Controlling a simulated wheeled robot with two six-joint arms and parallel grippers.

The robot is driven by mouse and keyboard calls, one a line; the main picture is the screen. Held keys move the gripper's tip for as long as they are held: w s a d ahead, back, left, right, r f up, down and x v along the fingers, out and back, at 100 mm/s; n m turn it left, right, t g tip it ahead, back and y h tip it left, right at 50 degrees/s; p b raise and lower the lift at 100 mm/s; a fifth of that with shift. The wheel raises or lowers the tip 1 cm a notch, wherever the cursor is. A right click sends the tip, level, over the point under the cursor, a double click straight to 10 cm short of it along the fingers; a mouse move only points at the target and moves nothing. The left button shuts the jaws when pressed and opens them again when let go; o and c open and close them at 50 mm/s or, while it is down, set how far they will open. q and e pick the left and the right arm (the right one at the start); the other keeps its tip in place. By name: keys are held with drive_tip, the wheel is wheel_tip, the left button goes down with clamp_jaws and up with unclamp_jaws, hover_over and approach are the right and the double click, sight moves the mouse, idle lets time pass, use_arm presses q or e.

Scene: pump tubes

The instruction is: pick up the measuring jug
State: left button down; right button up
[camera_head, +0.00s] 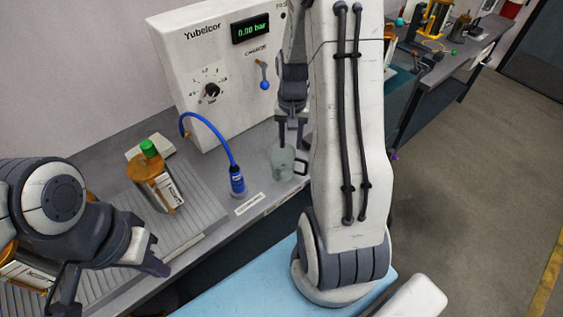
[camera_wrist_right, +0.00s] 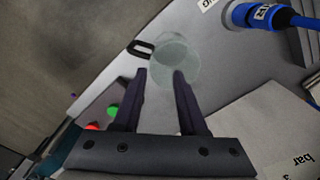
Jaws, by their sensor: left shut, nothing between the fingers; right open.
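The measuring jug (camera_head: 283,163) is a pale translucent cup standing upright on the bench, its handle on the right in the head view. In the right wrist view the jug (camera_wrist_right: 178,58) is seen from above, with its dark-edged handle at upper left. My right gripper (camera_head: 292,143) points down above the jug, open and empty. In the wrist view its fingertips (camera_wrist_right: 159,73) reach near the jug's rim, one overlapping it in the picture; I cannot tell whether they touch. My left gripper (camera_head: 153,265) is shut and empty at lower left, away from the jug.
A blue connector (camera_head: 237,180) on a blue hose stands left of the jug. The pressure panel (camera_head: 213,60) rises behind. The bench edge is close in front of the jug.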

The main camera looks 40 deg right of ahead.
sight(294, 150)
drive_tip(key=f, duration=0.2)
drive_tip(key=d+f, duration=0.1)
drive_tip(key=f, duration=0.2)
drive_tip(key=shift+s+d, duration=0.1)
drive_tip(key=shift+s, duration=0.05)
drive_tip(key=shift+s+d+f+p, duration=0.1)
drive_tip(key=shift+f+p, duration=0.1)
drive_tip(key=shift+f, duration=1.3)
drive_tip(key=shift+s+f+p, duration=0.1)
drive_tip(key=shift+f+p, duration=0.05)
drive_tip(key=shift+f, duration=1.35)
drive_tip(key=shift+c, duration=0.3)
clamp_jaws()
